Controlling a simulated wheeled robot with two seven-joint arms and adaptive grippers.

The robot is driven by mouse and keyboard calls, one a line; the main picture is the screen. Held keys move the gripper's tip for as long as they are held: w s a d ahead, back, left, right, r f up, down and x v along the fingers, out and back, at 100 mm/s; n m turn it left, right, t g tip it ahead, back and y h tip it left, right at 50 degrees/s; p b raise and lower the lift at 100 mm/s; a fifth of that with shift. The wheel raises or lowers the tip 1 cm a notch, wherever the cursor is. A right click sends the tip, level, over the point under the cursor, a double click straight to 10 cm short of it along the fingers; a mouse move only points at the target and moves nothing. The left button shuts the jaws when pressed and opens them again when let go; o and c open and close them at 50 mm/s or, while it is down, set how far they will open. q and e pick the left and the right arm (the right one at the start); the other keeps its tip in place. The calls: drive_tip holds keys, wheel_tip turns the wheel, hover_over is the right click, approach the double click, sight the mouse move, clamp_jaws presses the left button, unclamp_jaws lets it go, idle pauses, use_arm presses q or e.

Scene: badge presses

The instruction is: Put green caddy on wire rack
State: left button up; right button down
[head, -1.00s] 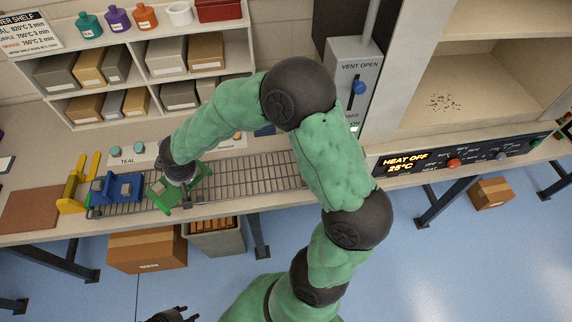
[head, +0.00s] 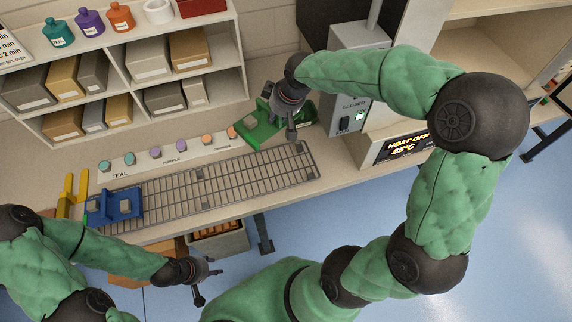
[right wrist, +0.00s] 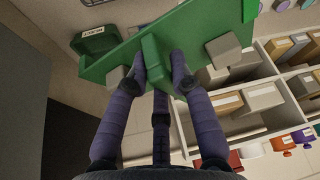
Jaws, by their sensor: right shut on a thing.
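The green caddy (head: 262,132) is at the back right of the counter, behind the right end of the wire rack (head: 215,182), in the head view. My right gripper (head: 284,112) is shut on it. In the right wrist view the fingers (right wrist: 160,75) close on an upright green tab of the caddy (right wrist: 120,62), which has grey blocks on it. I cannot tell if the caddy touches the counter. A blue caddy (head: 120,206) sits at the rack's left end; the rest of the rack is bare. My left gripper (head: 208,285) is open and empty in front of the counter.
A strip with small coloured knobs (head: 178,152) lies behind the rack. A vent control box (head: 352,95) stands right of the caddy, with the heat panel (head: 405,146) beyond. A yellow stand (head: 72,193) is at the left. Shelves with boxes (head: 110,85) are behind.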

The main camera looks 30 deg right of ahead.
drive_tip(key=s+d+r+n+y, duration=0.1)
drive_tip(key=s+d+r+n, duration=0.25)
drive_tip(key=r, duration=0.55)
drive_tip(key=shift+n, duration=0.25)
drive_tip(key=shift+s+a+f+b, duration=0.15)
drive_tip(key=shift+f+b, duration=1.25)
drive_tip(key=shift+f, duration=3.15)
drive_tip(key=shift+s+f+b, duration=0.2)
drive_tip(key=shift+f+b, duration=1.25)
drive_tip(key=shift+f, duration=3.05)
drive_tip(key=shift+s+a+f+b, duration=0.15)
drive_tip(key=shift+f+b, duration=1.25)
drive_tip(key=shift+f, duration=3.15)
drive_tip(key=shift+s, duration=0.1)
drive_tip(key=shift+f, duration=0.1)
drive_tip(key=c, duration=1.1)
unclamp_jaws()
